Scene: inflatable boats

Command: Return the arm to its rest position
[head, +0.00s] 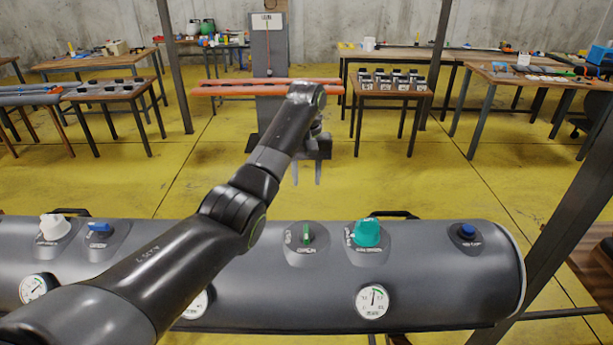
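My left arm reaches in from the lower left, across the grey tube, and stretches out beyond it. My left gripper (307,174) hangs at its end with the fingers pointing down. The two fingers are apart with yellow floor showing between them, so it is open and empty. It is in the air past the tube's far side and touches nothing that I can see. My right arm and gripper are not in view.
The grey tube (440,265) spans the foreground. It carries a teal knob (367,233), a green valve (307,234), a blue button (467,231), a white knob (53,227) and gauges. A dark slanted post (570,190) stands at right.

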